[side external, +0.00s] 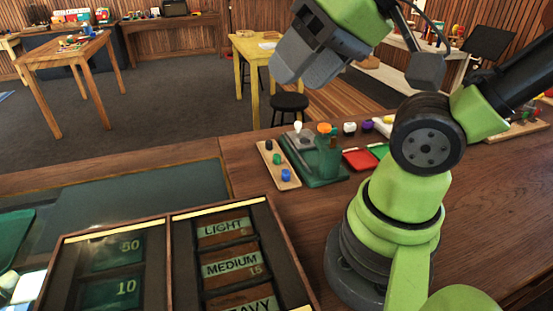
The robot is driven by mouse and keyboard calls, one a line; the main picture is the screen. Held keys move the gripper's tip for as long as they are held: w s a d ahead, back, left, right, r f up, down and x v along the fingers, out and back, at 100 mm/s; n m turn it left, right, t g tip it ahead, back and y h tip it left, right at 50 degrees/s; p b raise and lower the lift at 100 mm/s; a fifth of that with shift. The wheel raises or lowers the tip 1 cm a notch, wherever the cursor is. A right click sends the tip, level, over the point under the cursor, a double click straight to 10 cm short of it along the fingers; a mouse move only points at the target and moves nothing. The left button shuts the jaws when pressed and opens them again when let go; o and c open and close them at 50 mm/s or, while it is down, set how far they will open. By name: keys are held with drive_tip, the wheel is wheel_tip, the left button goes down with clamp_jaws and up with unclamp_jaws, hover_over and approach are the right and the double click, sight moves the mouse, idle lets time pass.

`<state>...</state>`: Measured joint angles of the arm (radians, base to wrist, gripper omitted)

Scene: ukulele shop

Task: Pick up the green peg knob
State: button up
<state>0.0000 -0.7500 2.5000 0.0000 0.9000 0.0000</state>
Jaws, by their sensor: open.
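The green peg knob (276,159) sits in the middle of a narrow wooden strip (293,184), between a black knob (268,145) and a blue knob (286,175). It is small in this view, and nothing covers it. My gripper (305,74) is high above the bench, up and slightly right of the strip in the picture. It is open, and I see nothing between its fingers.
A green fixture (322,163) with a white knob (298,127) and an orange-topped part (324,128) stands right beside the strip. Red (360,159) and green trays lie further right. A framed weight board (184,250) lies in front. Bare wood shows left of the strip.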

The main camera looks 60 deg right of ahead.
drive_tip(key=m+g+h, duration=0.2)
drive_tip(key=m+g, duration=0.5)
drive_tip(key=m, duration=0.2)
hover_over(276, 156)
drive_tip(key=f, duration=2.5)
drive_tip(key=shift+s+a, duration=0.15)
drive_tip(key=shift+s, duration=0.05)
drive_tip(key=f, duration=0.5)
drive_tip(key=shift+w+d+f, duration=0.1)
drive_tip(key=shift+d+f, duration=0.1)
drive_tip(key=shift+f, duration=0.05)
drive_tip(key=shift+c, duration=0.5)
clamp_jaws()
